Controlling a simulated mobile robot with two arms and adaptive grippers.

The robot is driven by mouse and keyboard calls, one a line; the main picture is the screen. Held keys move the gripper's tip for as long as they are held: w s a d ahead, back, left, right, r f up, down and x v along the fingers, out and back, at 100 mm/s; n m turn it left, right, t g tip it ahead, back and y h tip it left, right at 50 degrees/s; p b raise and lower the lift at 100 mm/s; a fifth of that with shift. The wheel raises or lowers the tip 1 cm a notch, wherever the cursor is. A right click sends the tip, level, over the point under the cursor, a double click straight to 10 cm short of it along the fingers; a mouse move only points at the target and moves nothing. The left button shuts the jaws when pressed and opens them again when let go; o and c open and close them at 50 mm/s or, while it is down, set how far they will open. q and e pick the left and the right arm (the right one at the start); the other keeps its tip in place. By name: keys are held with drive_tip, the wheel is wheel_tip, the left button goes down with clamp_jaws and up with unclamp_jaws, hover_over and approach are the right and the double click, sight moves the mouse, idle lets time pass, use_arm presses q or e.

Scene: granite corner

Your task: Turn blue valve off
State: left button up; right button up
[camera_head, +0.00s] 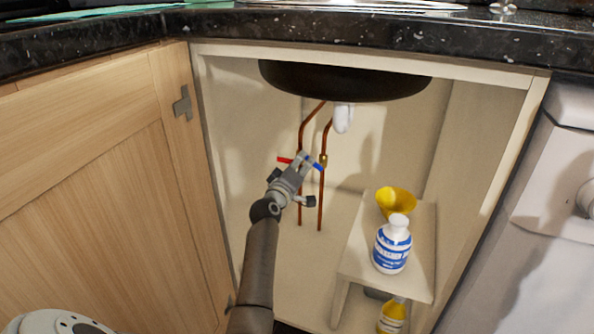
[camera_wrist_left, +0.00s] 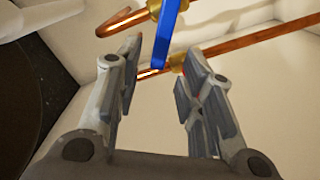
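The blue valve handle (camera_head: 318,166) sits on the right copper pipe under the sink and slants down to the right. In the left wrist view the blue handle (camera_wrist_left: 169,35) reaches down from a brass fitting, its lower end near the gap between my fingertips. My left gripper (camera_head: 299,172) is inside the cabinet, just in front of the pipes. Its fingers (camera_wrist_left: 160,72) stand apart with nothing clamped between them. Whether a finger touches the handle I cannot tell. A red valve handle (camera_head: 284,160) is on the left pipe. My right gripper is not in view.
The dark sink bowl (camera_head: 345,82) hangs above, with a white drain piece (camera_head: 343,118) below it. At right, a small shelf (camera_head: 362,262) holds a yellow funnel (camera_head: 396,203) and a blue-white bottle (camera_head: 392,248). The wooden door (camera_head: 100,210) stands open at left.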

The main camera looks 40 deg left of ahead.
use_arm(q)
drive_tip(key=shift+r+v, duration=0.2)
drive_tip(key=shift+v, duration=1.4)
drive_tip(key=shift+d, duration=0.1)
